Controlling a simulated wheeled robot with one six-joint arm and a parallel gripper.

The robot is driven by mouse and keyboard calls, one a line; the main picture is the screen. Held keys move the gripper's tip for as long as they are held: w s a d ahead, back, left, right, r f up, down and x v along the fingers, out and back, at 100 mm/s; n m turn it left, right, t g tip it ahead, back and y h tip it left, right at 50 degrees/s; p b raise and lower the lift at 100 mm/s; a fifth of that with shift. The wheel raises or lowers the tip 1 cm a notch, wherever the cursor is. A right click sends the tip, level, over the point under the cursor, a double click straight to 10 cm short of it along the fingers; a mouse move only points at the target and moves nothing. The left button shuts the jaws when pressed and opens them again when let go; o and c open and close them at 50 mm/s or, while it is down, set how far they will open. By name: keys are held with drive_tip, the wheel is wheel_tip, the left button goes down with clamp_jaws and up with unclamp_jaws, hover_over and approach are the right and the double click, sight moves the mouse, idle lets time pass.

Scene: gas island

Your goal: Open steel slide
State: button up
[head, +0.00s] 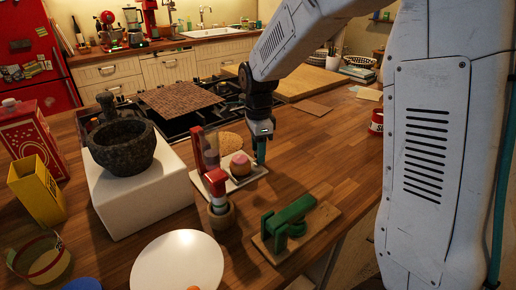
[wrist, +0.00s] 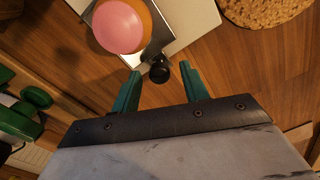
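The steel slide (wrist: 152,52) shows in the wrist view as a small shiny metal piece with a round black knob (wrist: 160,72) at its near end. It sits by a pink ball-like top (wrist: 118,25) on an orange-brown base, over a pale board (wrist: 190,22). My gripper (wrist: 160,76) is open, with one teal finger on each side of the knob. I cannot tell whether either finger touches it. In the head view my gripper (head: 260,152) points down beside the pink-topped thing (head: 240,165) on the pale board (head: 257,184); the slide is too small to make out there.
A green clamp-like tool (head: 288,220) on a wooden board is at the front right. A stone mortar (head: 122,148) rests on a white block. A white plate (head: 178,265) lies in front. A round cork-like mat (wrist: 262,8) lies nearby.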

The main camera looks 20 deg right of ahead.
wheel_tip(320, 180, up, 8)
drive_tip(key=shift+f, duration=0.1)
idle(0.4)
idle(0.4)
